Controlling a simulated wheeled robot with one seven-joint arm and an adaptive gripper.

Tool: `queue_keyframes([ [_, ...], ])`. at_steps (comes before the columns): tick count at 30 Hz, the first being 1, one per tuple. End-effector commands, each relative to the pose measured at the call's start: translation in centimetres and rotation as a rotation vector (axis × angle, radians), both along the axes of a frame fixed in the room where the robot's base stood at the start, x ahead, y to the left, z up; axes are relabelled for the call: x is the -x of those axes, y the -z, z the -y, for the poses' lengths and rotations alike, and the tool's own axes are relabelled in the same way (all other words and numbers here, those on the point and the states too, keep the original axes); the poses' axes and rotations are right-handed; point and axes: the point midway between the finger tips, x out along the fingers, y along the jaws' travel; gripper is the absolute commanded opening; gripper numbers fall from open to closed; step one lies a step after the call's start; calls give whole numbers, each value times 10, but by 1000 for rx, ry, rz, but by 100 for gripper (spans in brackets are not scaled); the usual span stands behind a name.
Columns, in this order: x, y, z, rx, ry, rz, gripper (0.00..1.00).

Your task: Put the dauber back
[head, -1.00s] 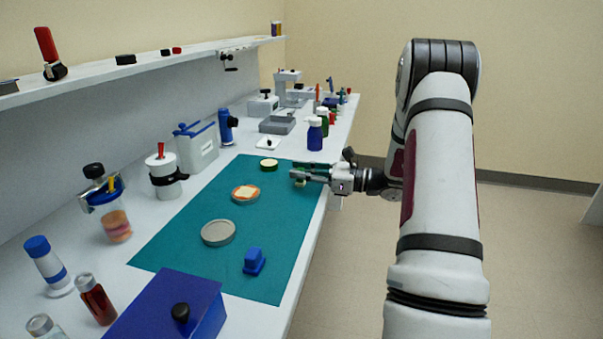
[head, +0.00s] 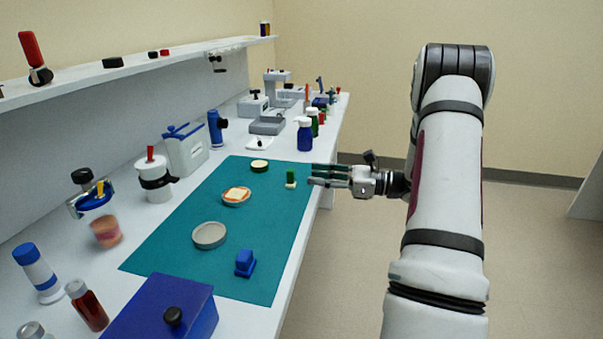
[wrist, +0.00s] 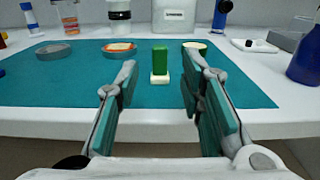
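A small green block with a pale base (head: 290,179) stands upright on the teal mat (head: 180,240), near its right edge. It is probably the dauber, but I cannot be sure. In the wrist view the green block (wrist: 160,64) stands straight ahead, centred between my fingers and beyond their tips. My gripper (head: 312,175) is open and empty, just right of the block and apart from it. A round tin with a pale top (head: 260,166) and a dish with orange contents and a pale square (head: 236,197) lie on the mat.
A grey round lid (head: 209,236) and a blue block (head: 245,263) are on the mat. A blue box (head: 165,310) stands in front. A blue bottle (head: 305,137) stands behind the gripper.

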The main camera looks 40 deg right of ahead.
Motion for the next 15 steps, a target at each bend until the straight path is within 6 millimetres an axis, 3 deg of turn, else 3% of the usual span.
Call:
queue_keyframes([
  [6, 26, 0, 21, 1, 2, -1, 35],
  [15, 34, -2, 23, 8, -11, 0, 35],
])
